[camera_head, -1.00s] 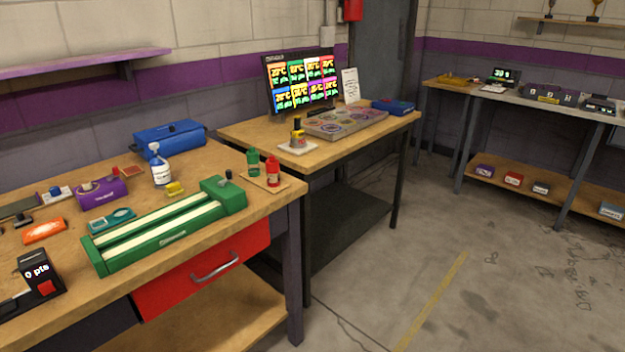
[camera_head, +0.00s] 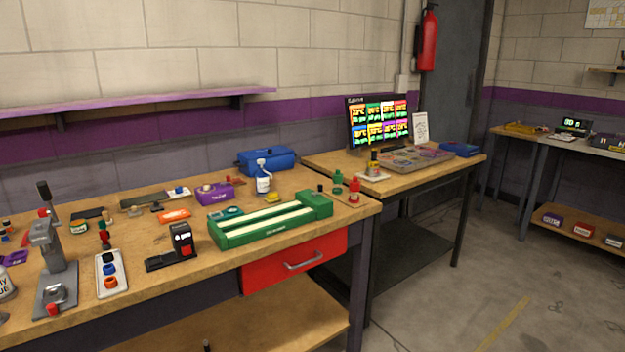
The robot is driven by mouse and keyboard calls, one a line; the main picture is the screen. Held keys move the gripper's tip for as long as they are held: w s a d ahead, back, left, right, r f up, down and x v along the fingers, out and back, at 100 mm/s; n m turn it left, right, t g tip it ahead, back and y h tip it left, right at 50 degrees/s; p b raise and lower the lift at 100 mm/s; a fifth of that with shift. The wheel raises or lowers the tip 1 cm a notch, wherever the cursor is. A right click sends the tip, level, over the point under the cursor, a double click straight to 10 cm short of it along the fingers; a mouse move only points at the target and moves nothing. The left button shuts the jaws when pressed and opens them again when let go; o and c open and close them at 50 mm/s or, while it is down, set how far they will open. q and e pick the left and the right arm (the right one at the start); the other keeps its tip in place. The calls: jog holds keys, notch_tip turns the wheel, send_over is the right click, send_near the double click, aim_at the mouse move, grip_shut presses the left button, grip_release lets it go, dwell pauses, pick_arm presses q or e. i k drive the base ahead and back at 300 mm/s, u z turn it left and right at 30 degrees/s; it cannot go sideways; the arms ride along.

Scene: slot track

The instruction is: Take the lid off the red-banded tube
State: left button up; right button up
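I cannot make out a tube with a red band for certain. A small red bottle (camera_head: 353,191) and a small green bottle (camera_head: 338,183) stand at the right end of the near workbench (camera_head: 160,286). A stack of small dark, green and red pieces (camera_head: 105,236) is on the left part of the bench, too small to tell what it is. Neither gripper is in view.
A long green track-like box (camera_head: 270,222) lies near the bench's front edge above a red drawer (camera_head: 295,262). A grey press (camera_head: 52,258), a white tray with colored caps (camera_head: 111,274) and a white bottle (camera_head: 263,182) stand on the bench. Floor at right is open.

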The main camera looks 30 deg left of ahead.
aim_at(354, 185)
jog(key=u, duration=0.6)
jog(key=i, duration=0.85)
jog(key=u, duration=0.2)
